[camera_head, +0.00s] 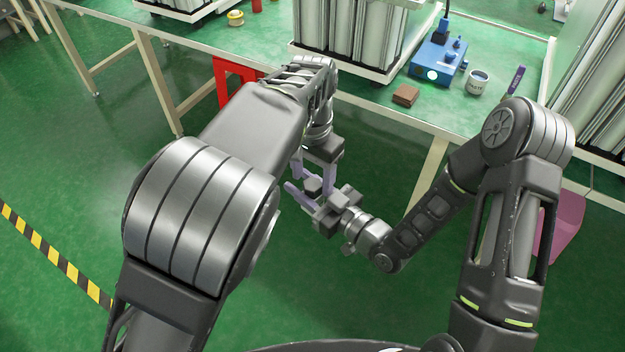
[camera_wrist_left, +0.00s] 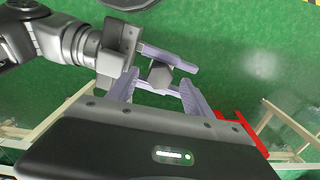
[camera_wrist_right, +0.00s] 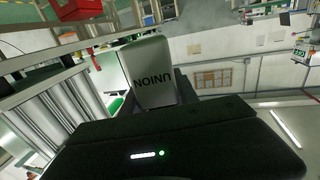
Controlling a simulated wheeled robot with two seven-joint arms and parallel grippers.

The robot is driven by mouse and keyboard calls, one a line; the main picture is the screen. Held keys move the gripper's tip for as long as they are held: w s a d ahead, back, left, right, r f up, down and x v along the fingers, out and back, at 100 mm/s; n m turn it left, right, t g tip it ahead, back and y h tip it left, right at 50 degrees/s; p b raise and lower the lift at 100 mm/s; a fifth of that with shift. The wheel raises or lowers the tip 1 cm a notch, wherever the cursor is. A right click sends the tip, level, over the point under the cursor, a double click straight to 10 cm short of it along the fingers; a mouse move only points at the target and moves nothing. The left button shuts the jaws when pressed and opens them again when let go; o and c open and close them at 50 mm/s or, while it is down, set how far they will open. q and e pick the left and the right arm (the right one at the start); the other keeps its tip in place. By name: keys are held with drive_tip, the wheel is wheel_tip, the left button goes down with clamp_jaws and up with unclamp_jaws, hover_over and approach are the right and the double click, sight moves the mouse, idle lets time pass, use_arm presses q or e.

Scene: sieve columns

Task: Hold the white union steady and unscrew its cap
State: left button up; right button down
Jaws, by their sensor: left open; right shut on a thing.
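The union (camera_wrist_right: 150,72) shows in the right wrist view as a pale block lettered UNION, upside down in the picture. My right gripper (camera_head: 301,190) is shut on it; the right fingers also show in the left wrist view. A dark grey, faceted piece (camera_wrist_left: 160,74), which looks like the cap end, sits between the right fingers there. It also shows small in the head view (camera_head: 313,187). My left gripper (camera_wrist_left: 160,84) is open, its two purple fingers on either side of that piece with gaps visible. Most of the union's body is hidden in the head and left wrist views.
A green-topped table (camera_head: 385,113) stands beyond the grippers. It bears a rack of grey columns (camera_head: 350,35), a blue device (camera_head: 438,58), a small cup (camera_head: 477,82) and a brown block (camera_head: 405,95). A red stool (camera_head: 233,75) stands near the left arm. Open floor lies below.

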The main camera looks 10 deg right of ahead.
use_arm(q)
drive_tip(key=shift+r, duration=1.25)
drive_tip(key=shift+c, duration=0.3)
wheel_tip(320, 180, up, 4)
drive_tip(key=m, duration=0.3)
drive_tip(key=shift+f, duration=0.25)
drive_tip(key=shift+f, duration=0.15)
drive_tip(key=shift+f, duration=3.9)
drive_tip(key=shift+c, duration=0.3)
